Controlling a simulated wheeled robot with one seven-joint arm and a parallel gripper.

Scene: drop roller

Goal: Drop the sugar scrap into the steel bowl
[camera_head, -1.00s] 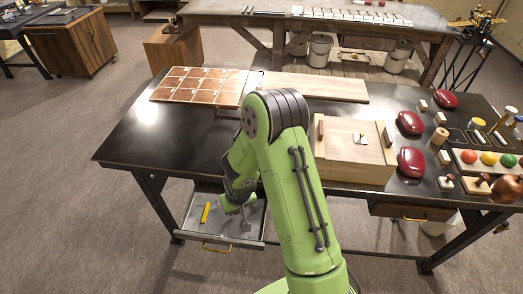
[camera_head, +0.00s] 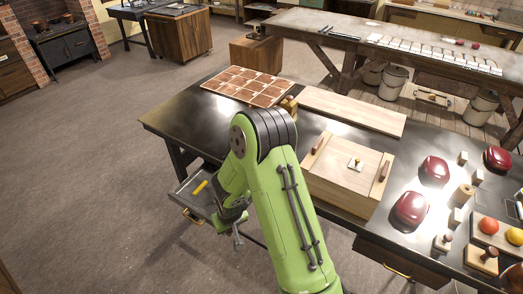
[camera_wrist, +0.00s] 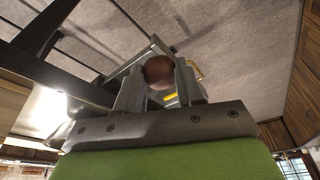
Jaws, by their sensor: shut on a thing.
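My gripper (camera_head: 238,238) hangs low at the front edge of the dark table, beside the open drawer. In the wrist view my gripper (camera_wrist: 160,88) is shut on a brown rounded thing (camera_wrist: 158,70), held between the two fingers. I cannot tell from its look whether it is the sugar scrap. In the head view the held thing is too small to make out. I cannot make out a steel bowl in either view.
The open drawer (camera_head: 185,197) holds a yellow bar (camera_head: 200,187). The dark table (camera_head: 190,118) carries a tile board (camera_head: 245,86), a pale plank (camera_head: 350,110), a wooden box (camera_head: 345,175) and red rounded things (camera_head: 411,207). Open floor (camera_head: 80,180) lies left.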

